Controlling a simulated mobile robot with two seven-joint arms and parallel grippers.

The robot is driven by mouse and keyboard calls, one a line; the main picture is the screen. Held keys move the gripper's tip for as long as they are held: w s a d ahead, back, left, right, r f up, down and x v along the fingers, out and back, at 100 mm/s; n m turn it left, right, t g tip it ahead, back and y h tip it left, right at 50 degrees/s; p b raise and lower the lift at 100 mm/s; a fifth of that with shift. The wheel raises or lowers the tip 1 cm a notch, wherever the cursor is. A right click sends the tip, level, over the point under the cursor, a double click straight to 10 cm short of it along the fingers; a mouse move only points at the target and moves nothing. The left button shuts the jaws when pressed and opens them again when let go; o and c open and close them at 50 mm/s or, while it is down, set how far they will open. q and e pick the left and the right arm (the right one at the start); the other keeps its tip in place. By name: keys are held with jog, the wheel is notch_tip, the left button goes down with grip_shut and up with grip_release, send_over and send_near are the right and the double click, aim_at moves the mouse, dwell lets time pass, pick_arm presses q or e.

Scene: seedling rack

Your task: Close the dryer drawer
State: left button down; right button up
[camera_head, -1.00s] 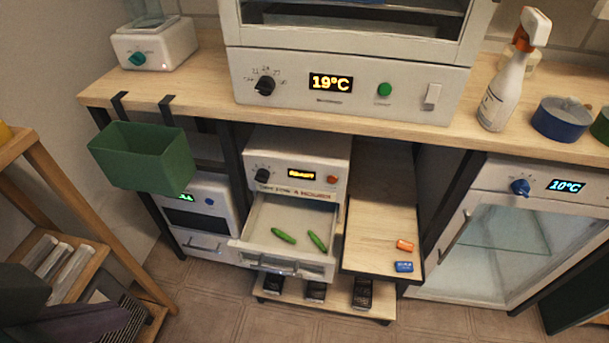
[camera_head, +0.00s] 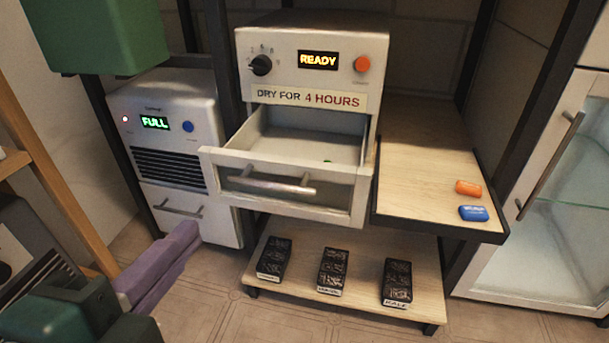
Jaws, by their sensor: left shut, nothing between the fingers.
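The dryer (camera_head: 300,82) is a white box with a black knob, a display reading READY, an orange-red button and a label DRY FOR 4 HOURS. Its drawer (camera_head: 290,186) is pulled out toward me and has a silver bar handle (camera_head: 268,183). My left gripper (camera_head: 188,238), with purple fingers, is shut and empty. It appears left of and below the drawer front, in front of the white FULL unit, and apart from the handle. My right gripper is not in view.
A low shelf (camera_head: 355,300) below bears three black packs. The FULL unit (camera_head: 165,110) stands left. A green bin (camera_head: 95,35) hangs at upper left.

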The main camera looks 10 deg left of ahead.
pick_arm(q)
notch_tip(320, 180, down, 3)
jog(key=d+m+b, duration=0.1)
jog(key=m+t+h+b, duration=0.1)
jog(key=b, duration=0.6)
send_near(270, 188)
jog(key=w+f, duration=0.1)
jog(key=w, duration=0.5)
jog(key=shift+w+f, duration=0.15)
jog(key=shift+w, duration=0.2)
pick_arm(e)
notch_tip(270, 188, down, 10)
pick_arm(q)
jog(key=shift+w, duration=0.1)
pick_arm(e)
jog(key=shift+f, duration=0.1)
